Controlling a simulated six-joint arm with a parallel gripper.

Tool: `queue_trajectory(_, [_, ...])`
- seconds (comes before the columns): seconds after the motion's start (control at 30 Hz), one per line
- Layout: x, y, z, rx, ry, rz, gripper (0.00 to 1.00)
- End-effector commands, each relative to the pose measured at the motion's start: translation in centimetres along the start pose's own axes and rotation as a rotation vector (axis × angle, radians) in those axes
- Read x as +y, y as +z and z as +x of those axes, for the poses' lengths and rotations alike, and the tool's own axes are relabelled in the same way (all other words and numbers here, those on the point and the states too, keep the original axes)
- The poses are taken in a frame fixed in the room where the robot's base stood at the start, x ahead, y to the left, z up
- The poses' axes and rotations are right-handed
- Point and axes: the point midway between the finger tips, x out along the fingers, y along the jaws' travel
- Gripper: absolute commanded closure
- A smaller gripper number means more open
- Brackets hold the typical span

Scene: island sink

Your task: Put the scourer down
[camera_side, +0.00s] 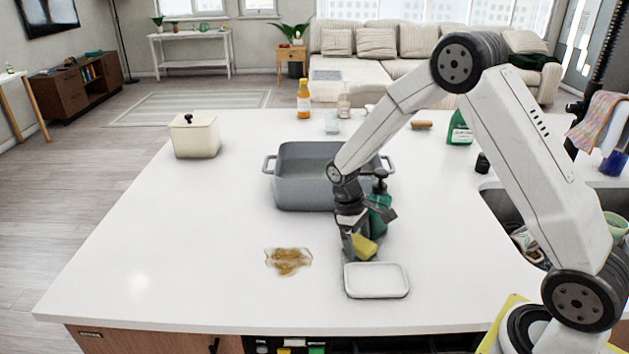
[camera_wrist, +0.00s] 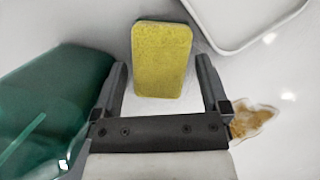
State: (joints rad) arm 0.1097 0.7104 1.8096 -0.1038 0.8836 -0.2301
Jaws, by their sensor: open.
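The yellow scourer (camera_side: 366,247) is at the fingertips of my gripper (camera_side: 359,237), just behind the white tray (camera_side: 376,280) in the side view. In the wrist view the scourer (camera_wrist: 162,58) lies between and beyond the two spread fingers of my gripper (camera_wrist: 162,76), with gaps at both sides. The jaws are open. The side view does not clearly show whether the scourer touches the counter or leans. The tray's corner (camera_wrist: 228,45) is at the upper right of the wrist view and looks empty.
A green pump bottle (camera_side: 379,205) stands close beside my gripper; it fills the left of the wrist view. A grey basin (camera_side: 300,185) is behind. A brown stain (camera_side: 288,261) lies left of the tray. The sink is at right.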

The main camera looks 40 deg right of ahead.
Motion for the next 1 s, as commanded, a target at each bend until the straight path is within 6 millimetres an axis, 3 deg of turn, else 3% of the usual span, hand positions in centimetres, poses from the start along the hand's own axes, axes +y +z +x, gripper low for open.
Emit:
queue_trajectory(0.17, [0.01, 0.02, 1.05, 0.000, 0.000, 0.001, 0.05])
queue_trajectory(0.67, [0.02, 0.00, 1.05, 0.001, 0.000, 0.000, 0.05])
queue_trajectory(0.9, [0.01, 0.00, 1.05, 0.001, 0.000, 0.000, 0.80])
queue_trajectory(1.0, [0.01, 0.00, 1.05, 0.001, 0.000, 0.000, 0.80])
